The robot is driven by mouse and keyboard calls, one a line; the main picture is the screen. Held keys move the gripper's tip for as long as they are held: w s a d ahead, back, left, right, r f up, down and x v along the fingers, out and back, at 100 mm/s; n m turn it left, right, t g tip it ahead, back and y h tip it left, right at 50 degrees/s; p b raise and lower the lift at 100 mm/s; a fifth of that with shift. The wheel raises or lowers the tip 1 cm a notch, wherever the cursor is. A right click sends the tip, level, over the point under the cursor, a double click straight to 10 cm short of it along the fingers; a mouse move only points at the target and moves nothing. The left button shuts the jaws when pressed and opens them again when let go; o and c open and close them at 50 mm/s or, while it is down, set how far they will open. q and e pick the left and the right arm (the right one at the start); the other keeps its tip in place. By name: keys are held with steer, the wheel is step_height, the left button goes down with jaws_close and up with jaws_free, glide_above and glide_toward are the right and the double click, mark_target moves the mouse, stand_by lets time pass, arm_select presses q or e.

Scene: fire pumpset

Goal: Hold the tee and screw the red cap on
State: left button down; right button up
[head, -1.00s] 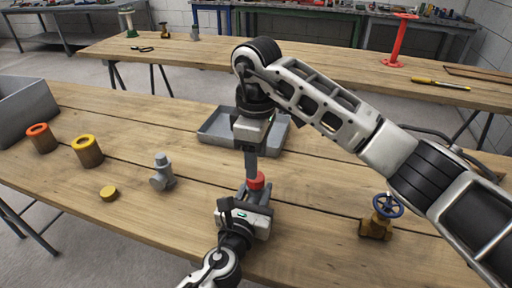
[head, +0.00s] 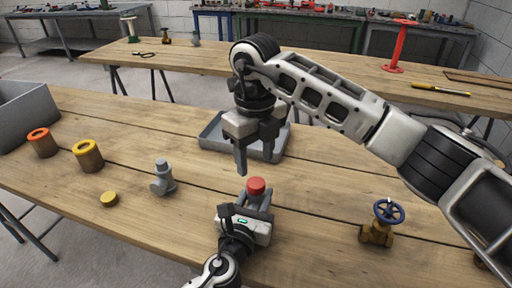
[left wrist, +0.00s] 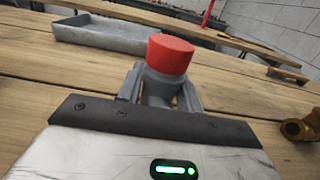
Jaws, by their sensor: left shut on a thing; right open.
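The red cap (head: 256,186) sits on top of a grey tee, which shows below it in the left wrist view (left wrist: 157,91). The red cap also shows in the left wrist view (left wrist: 170,55). My left gripper (head: 252,200) is shut on the tee and hides much of it. My right gripper (head: 256,158) is open and empty, above and behind the cap, apart from it. How far the cap is screwed down cannot be told.
A grey tray (head: 213,137) lies behind my right gripper. To the left are another grey tee fitting (head: 162,178), a yellow cap (head: 109,199), a yellow-rimmed cylinder (head: 88,156) and an orange-rimmed one (head: 42,143). A brass valve (head: 376,232) with a blue wheel stands right.

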steer(key=n, duration=0.5)
steer(key=shift+r, duration=0.15)
steer(key=n, duration=0.3)
steer(key=shift+r, duration=0.1)
steer(key=n, duration=0.7)
steer(key=shift+r+n, duration=0.15)
steer(key=shift+n, duration=0.15)
steer(key=n, duration=0.5)
steer(key=shift+r, duration=0.1)
steer(key=n, duration=0.2)
steer(key=shift+n, duration=0.3)
steer(key=n, duration=0.4)
steer(key=shift+r, duration=0.15)
steer(key=n, duration=0.5)
steer(key=shift+r+n, duration=0.1)
steer(key=shift+n, duration=0.3)
